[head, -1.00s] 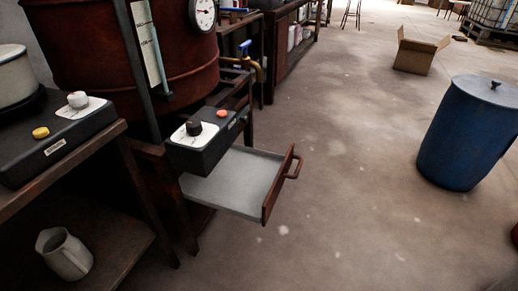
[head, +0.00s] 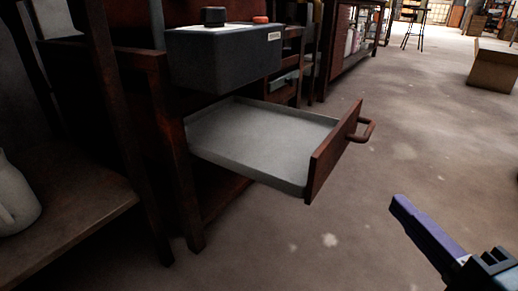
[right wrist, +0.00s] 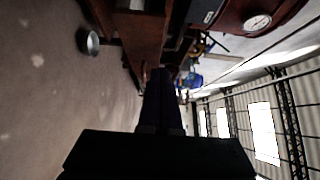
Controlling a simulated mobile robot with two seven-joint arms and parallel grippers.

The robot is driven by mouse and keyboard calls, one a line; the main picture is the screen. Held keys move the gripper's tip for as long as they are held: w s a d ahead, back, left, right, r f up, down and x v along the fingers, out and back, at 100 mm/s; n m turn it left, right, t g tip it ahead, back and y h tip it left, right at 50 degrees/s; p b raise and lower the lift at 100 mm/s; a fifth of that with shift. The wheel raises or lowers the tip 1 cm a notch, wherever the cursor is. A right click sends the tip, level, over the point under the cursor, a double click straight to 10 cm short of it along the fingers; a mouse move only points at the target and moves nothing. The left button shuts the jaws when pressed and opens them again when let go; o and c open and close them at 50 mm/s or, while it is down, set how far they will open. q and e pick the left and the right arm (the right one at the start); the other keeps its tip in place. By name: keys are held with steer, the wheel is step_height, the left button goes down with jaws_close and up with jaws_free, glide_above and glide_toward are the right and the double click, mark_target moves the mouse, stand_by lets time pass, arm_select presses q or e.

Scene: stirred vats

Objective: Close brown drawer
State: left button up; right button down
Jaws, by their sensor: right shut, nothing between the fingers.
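The brown drawer (head: 334,152) stands pulled out from the dark frame in the head view. Its wooden front carries a handle (head: 366,130) on the right side, and its pale grey tray (head: 255,140) is empty. My right gripper (head: 400,206) is at the lower right, apart from the drawer, in front and to the right of its handle. Its fingers are together and hold nothing. In the right wrist view the dark fingers (right wrist: 161,80) point away into the room and cover the middle. My left gripper is not in view.
A control box (head: 222,60) with a black knob and a red button sits above the drawer. A table shelf with a white jug (head: 14,195) is at the left. A cardboard box (head: 492,68) lies far right. The floor right of the drawer is clear.

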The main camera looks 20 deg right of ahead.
steer(key=w, duration=0.1)
steer(key=b, duration=0.4)
glide_toward(327, 149)
steer(key=w+d, duration=0.3)
steer(key=shift+w+a, duration=1.3)
steer(key=shift+a, duration=0.1)
steer(key=shift+d, duration=0.1)
